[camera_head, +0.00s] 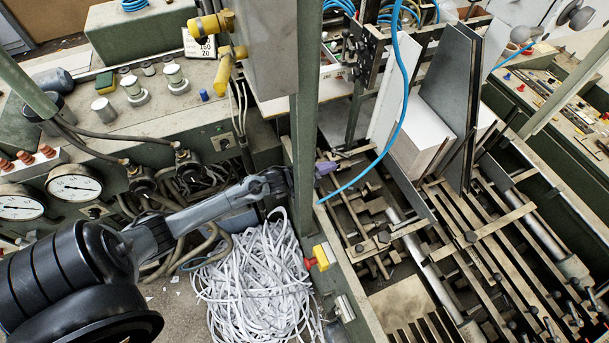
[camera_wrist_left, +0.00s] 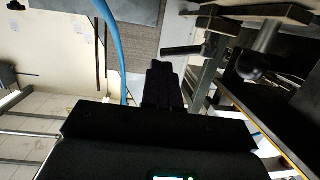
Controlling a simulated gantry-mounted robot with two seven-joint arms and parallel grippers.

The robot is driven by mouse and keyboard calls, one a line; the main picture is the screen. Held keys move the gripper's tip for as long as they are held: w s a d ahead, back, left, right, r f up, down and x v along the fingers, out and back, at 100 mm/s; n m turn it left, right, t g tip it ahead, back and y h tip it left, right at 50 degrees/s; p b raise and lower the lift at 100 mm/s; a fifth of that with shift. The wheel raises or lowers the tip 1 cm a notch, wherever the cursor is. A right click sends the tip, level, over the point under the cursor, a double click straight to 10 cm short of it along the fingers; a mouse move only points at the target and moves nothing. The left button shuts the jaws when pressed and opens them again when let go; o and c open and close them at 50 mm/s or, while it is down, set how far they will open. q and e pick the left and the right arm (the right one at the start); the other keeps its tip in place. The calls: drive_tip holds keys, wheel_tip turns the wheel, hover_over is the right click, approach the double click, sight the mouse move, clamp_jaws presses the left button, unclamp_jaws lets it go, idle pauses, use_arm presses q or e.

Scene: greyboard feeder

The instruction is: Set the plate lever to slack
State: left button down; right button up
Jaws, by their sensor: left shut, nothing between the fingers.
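My left gripper (camera_head: 327,168) reaches in from the left. The green post hides part of it, and its tip shows just right of the post, beside the feeder frame. In the left wrist view its dark fingers (camera_wrist_left: 164,84) are together with nothing between them. A dark handle-like bar (camera_wrist_left: 182,50) lies just beyond and right of the fingertips, apart from them in the picture. A dark rounded part (camera_wrist_left: 256,66) is farther right. I cannot tell for sure which part is the plate lever, or its setting. My right gripper is not in view.
The green post (camera_head: 304,110) stands in front of my left gripper. A blue hose (camera_head: 402,95) loops close to its tip. White strips (camera_head: 258,285) are heaped below. A yellow block (camera_head: 321,256) with a red knob sits on the frame edge. Grey board (camera_head: 420,130) stands in the feeder.

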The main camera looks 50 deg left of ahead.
use_arm(q)
drive_tip(key=d+v, duration=0.2)
drive_tip(key=v, duration=0.7)
drive_tip(key=shift+s+d+b, duration=0.3)
drive_tip(key=shift+s+b, duration=0.1)
drive_tip(key=shift+b, duration=0.05)
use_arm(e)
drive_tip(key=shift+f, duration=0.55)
use_arm(q)
drive_tip(key=w+d+r+m+g+h+b, duration=0.2)
drive_tip(key=w+r+m+g+h, duration=0.15)
drive_tip(key=w+m, duration=0.3)
drive_tip(key=s+a+r+m+g+y+b, duration=0.1)
drive_tip(key=s+a+m+g+y, duration=0.1)
drive_tip(key=a+m+g+y, duration=0.1)
drive_tip(key=a+m+g, duration=0.1)
drive_tip(key=a+m, duration=0.1)
drive_tip(key=shift+a+r+g+b, duration=0.3)
drive_tip(key=shift+g+b, duration=0.05)
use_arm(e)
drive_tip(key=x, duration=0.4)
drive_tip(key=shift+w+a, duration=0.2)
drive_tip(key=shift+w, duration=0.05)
